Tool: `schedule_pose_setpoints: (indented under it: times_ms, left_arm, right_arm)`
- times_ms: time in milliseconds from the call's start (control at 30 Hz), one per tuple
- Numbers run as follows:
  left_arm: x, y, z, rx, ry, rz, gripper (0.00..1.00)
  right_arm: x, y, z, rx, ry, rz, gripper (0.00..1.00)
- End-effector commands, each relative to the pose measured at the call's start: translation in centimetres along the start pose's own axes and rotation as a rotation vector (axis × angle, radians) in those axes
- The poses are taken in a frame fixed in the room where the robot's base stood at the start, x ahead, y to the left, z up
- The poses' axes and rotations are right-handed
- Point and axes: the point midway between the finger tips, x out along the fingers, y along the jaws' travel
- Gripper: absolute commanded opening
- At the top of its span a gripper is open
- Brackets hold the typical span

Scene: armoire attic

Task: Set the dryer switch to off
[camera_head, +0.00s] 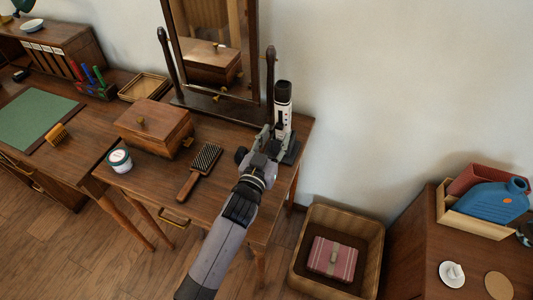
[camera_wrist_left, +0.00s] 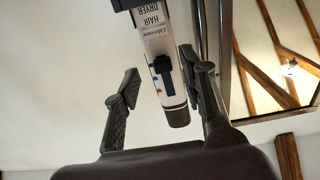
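The hair dryer (camera_head: 283,117) stands upright at the right end of the dressing table, white with a black top. In the left wrist view the dryer (camera_wrist_left: 157,35) is labelled "HAIR DRYER", upside down in the picture. Its black switch (camera_wrist_left: 162,64) sits near a dark blue strip on the white face. My left gripper (camera_head: 272,140) is at the dryer's lower part in the head view. In the wrist view its two fingers (camera_wrist_left: 158,82) are spread, with the dryer showing between and beyond them; contact cannot be told. My right gripper is out of view.
A wooden box (camera_head: 153,128), a hairbrush (camera_head: 199,172) and a small jar (camera_head: 119,160) lie left of my arm. A bin (camera_head: 302,260) with a pink striped box stands on the floor to the right.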

Motion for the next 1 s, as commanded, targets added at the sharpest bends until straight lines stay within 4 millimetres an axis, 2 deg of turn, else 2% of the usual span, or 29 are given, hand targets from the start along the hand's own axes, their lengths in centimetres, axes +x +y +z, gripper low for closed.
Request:
schedule_pose_setpoints:
  times_ms: [33, 200, 400, 600, 1000]
  left_arm:
    - [-1.3, 0.0, 0.1, -0.001, -0.001, 0.0, 0.38]
    - [-5.0, 0.1, -0.2, -0.001, 0.004, 0.002, 0.38]
    - [-8.0, 0.1, -0.3, 0.001, 0.007, 0.002, 0.38]
    - [-9.1, 0.2, -0.4, 0.001, 0.009, 0.003, 0.38]
    - [-9.1, 0.2, -0.4, 0.001, 0.011, 0.003, 0.38]
  right_arm:
    - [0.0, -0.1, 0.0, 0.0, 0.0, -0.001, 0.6]
    - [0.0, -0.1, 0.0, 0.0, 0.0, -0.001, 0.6]
    - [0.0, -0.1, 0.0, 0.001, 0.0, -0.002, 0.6]
    - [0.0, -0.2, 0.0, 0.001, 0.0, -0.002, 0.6]
    - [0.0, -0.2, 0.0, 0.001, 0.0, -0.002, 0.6]
